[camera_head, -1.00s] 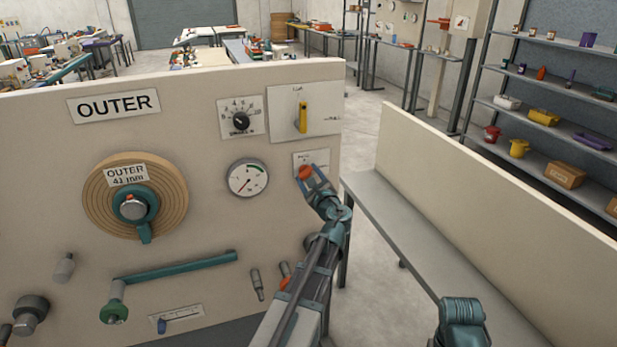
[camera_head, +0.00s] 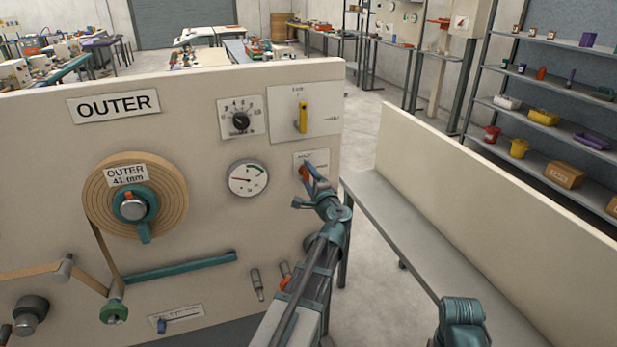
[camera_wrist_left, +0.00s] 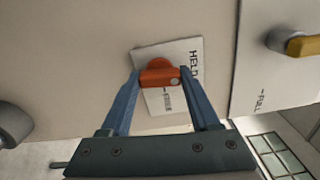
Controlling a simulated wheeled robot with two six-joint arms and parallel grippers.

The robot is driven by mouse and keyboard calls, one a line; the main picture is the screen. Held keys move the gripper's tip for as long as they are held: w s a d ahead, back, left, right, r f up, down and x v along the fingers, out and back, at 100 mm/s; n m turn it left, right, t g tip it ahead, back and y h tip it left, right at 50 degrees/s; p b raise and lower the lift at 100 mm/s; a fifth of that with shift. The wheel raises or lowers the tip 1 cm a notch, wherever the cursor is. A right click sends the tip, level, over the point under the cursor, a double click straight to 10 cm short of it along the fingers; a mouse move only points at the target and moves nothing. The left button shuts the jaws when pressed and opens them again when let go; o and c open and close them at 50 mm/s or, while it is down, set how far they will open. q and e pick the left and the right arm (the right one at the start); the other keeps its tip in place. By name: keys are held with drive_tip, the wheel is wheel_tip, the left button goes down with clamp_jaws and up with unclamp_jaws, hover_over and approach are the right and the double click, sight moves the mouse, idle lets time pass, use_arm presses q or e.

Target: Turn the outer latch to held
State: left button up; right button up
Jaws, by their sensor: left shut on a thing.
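The outer latch is an orange-red knob (camera_head: 304,173) on a small white plate (camera_head: 323,159) at the right of the OUTER panel. In the left wrist view the knob (camera_wrist_left: 160,77) sits between the blue fingers, and the plate (camera_wrist_left: 185,52) reads HELD along one edge and another word, hard to read, below the knob. My left gripper (camera_head: 308,174) is shut on the knob, with its fingers partly hiding it in the head view. A teal part of my right arm (camera_head: 462,322) shows at the lower right; its gripper is out of view.
The panel (camera_head: 205,120) carries a wound roll (camera_head: 167,202), a gauge (camera_head: 248,179), a dial (camera_head: 240,121), a yellow switch (camera_head: 302,117) and a teal arm (camera_head: 180,267). A grey bench (camera_head: 430,240) stands at the right, with free floor between.

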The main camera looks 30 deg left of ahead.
use_arm(q)
drive_tip(key=shift+s+n, duration=0.1)
drive_tip(key=shift+n, duration=0.7)
drive_tip(key=o, duration=1.4)
drive_tip(key=shift+c, duration=0.2)
drive_tip(key=shift+d, duration=0.1)
drive_tip(key=v, duration=1.3)
drive_tip(key=shift+s+d, duration=0.2)
drive_tip(key=shift+s, duration=0.05)
